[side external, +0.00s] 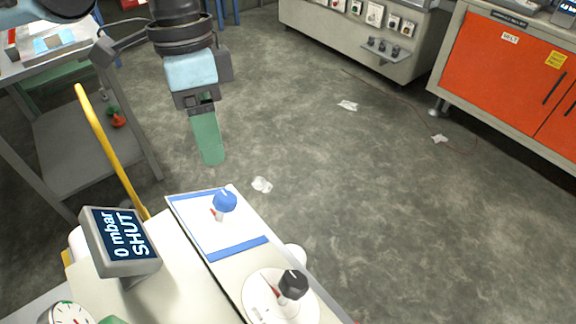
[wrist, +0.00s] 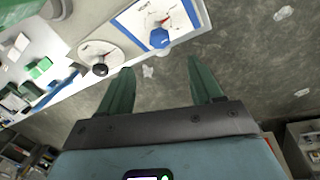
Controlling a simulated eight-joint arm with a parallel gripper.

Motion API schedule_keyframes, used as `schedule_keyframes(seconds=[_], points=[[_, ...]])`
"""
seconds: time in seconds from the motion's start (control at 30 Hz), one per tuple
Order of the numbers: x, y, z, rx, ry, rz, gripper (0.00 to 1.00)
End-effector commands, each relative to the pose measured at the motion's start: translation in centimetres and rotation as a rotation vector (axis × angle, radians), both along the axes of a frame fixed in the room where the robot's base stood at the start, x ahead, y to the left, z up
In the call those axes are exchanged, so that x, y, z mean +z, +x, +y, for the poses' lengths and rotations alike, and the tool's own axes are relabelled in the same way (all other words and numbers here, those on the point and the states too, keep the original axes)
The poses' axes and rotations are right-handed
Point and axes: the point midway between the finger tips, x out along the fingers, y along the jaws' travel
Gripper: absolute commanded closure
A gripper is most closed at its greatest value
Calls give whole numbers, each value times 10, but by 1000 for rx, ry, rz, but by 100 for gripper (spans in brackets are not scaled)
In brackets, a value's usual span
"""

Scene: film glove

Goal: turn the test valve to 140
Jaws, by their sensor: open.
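A blue knob (side external: 225,201) with a red pointer mark beside it sits on a white plate with blue edges (side external: 236,250). A black knob (side external: 292,285) stands on a round white dial (side external: 262,290) nearer the camera. I cannot tell from labels which knob is the test valve. The wrist view shows the blue knob (wrist: 160,39) and the black knob (wrist: 99,70) beyond the fingertips. A tilted display (side external: 120,240) reads "0 mbar SHUT". My gripper (side external: 211,160) is above and behind the bench, pointing down, apart from both knobs. Its green fingers (wrist: 160,68) are spread and empty.
A round gauge (side external: 70,316) is at the bottom left. A yellow rail (side external: 108,145) rises behind the display. A grey cart (side external: 90,130) stands at left. Orange cabinets (side external: 510,70) are at right. The floor between is open, with a few white scraps.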

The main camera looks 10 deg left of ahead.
Motion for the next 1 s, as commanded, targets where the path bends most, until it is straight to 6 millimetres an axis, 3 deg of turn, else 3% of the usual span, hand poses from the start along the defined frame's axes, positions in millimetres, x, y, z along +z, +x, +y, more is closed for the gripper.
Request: schedule_keyframes(seconds=[0.6,1.0], points=[[-94,-16,-8,-4,-2,2,35],[-110,-19,-9,-4,-2,2,35]])
